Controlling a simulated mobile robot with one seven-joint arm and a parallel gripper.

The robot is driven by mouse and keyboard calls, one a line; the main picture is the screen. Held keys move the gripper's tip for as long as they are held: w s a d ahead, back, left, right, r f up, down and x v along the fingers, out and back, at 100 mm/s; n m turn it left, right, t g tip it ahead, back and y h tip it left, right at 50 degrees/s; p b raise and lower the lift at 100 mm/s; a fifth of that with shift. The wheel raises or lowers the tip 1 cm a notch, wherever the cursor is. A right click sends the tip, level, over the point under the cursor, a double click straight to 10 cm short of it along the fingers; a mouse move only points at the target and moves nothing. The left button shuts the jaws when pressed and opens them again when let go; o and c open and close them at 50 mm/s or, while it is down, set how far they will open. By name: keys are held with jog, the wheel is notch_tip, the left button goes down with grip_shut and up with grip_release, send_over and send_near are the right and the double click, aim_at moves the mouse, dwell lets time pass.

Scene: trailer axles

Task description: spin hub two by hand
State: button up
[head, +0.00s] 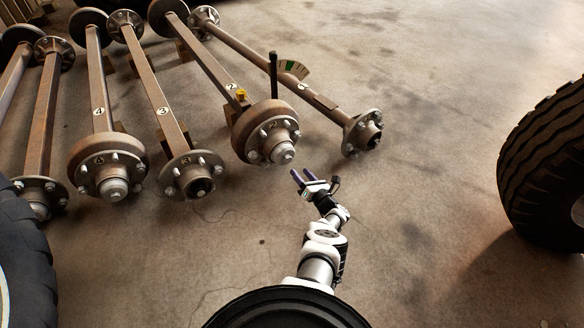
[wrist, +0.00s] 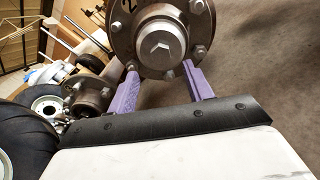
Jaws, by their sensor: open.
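Hub two (head: 266,133) is the round, rusty hub with wheel studs on the near end of the axle marked 2.
Axle 1's hub (head: 362,133) stands close on the right, and axle 3's hub (head: 192,174) on the left. A dial with a dark upright lever (head: 274,75) stands behind hub two. A large tyre (head: 548,170) is at the right. Bare floor lies between.

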aim_at(289, 160)
jog(key=b+x, duration=0.1)
jog(key=x, duration=0.1)
jog(key=b+x, duration=0.1)
jog(key=x, duration=0.1)
jog(key=b+x, duration=0.1)
jog(key=x, duration=0.1)
jog(key=shift+f, duration=0.25)
jog(key=shift+w+a+r+b, duration=0.2)
jog(key=shift+w+a+b, duration=0.05)
jog(key=shift+w+b, duration=0.2)
jog(key=shift+c, duration=0.3)
grip_shut()
